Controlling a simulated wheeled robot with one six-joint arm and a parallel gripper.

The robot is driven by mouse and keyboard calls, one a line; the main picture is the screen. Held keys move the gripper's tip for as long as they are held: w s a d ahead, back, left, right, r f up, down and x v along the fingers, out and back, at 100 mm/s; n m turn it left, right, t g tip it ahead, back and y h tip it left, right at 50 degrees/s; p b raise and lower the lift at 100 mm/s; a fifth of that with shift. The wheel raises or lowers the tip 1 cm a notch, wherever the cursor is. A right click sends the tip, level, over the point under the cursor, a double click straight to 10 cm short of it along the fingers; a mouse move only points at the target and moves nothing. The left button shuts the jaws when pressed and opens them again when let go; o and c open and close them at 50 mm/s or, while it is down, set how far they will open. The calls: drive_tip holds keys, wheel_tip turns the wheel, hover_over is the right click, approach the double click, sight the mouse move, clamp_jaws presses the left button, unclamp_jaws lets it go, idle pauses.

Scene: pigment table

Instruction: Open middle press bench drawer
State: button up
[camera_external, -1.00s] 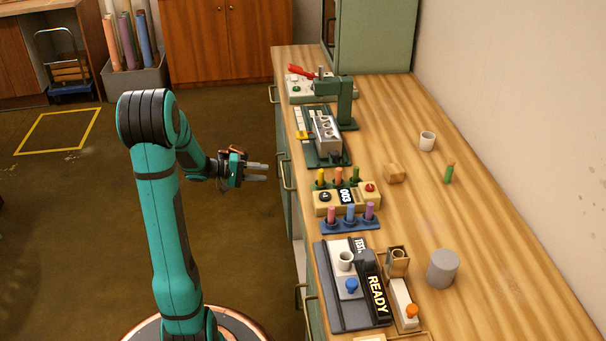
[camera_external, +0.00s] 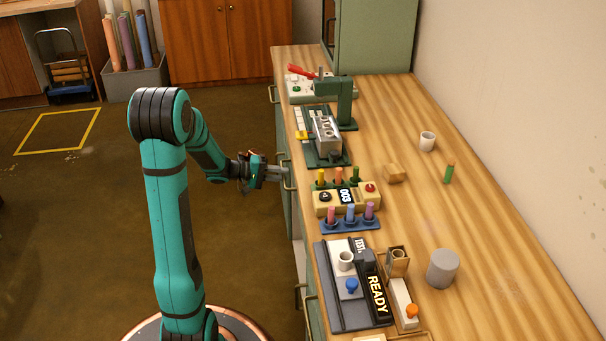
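The press bench is the long wood-topped bench (camera_external: 400,115) with a green front along its left side. Drawer handles show on that front: one at the far end (camera_external: 272,93), a middle one (camera_external: 290,184) and others nearer the camera. My gripper (camera_external: 285,174) is at the middle handle, reaching toward the bench front from the left. Its fingertips overlap the handle in this view. I cannot tell whether they touch it or are around it, or how far apart the fingers are. The drawer faces are seen at a steep angle, and the middle drawer shows no visible gap.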

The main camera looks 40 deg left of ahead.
clamp_jaws()
drive_tip(key=shift+s+a, duration=0.1)
drive_tip(key=f+v, duration=0.3)
drive_tip(key=v, duration=1.1)
drive_tip(key=s+a+f+v, duration=0.1)
drive_tip(key=f+v, duration=0.2)
drive_tip(key=v, duration=1)
drive_tip(key=shift+s+a, duration=0.2)
drive_tip(key=shift+r, duration=0.15)
drive_tip(key=shift+o, duration=1.5)
unclamp_jaws()
drive_tip(key=v, duration=1.7)
drive_tip(key=shift+s+a, duration=0.1)
